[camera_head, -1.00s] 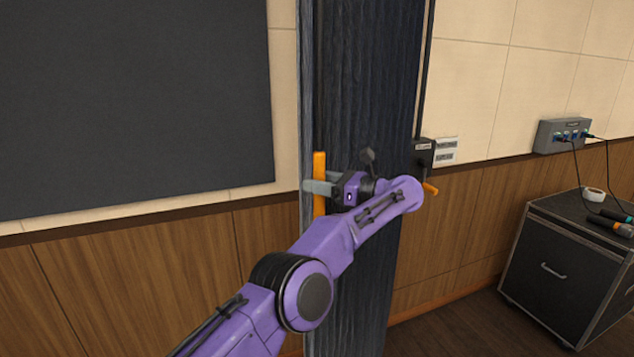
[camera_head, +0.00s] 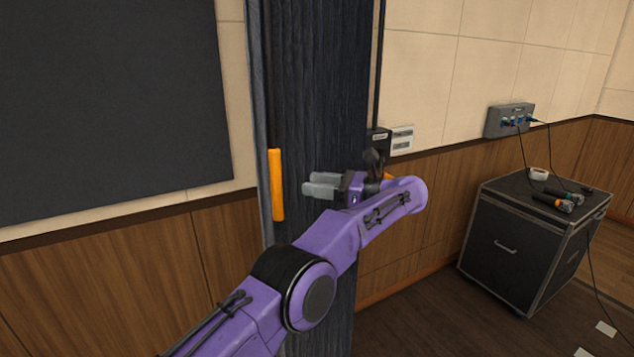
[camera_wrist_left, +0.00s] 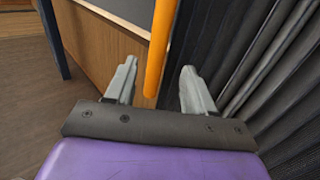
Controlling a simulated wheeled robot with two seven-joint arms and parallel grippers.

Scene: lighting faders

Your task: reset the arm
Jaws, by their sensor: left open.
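My left gripper (camera_head: 316,183) is open and empty in front of the dark curtain, with grey fingers pointing left. An orange bar-shaped handle (camera_head: 277,185) hangs upright at the curtain's left edge, a short way left of the fingertips and apart from them. In the left wrist view, my left gripper (camera_wrist_left: 155,88) shows its two fingers spread, and the orange handle (camera_wrist_left: 161,45) shows beyond and between them, its end near the gap. My right gripper is not in view.
The dark pleated curtain (camera_head: 315,90) stands behind my arm. A black box (camera_head: 379,141) and a pale plate (camera_head: 402,139) are on the wall to the right. A black case (camera_head: 522,250) with microphones (camera_head: 553,202) stands at the right. Floor left of the case is clear.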

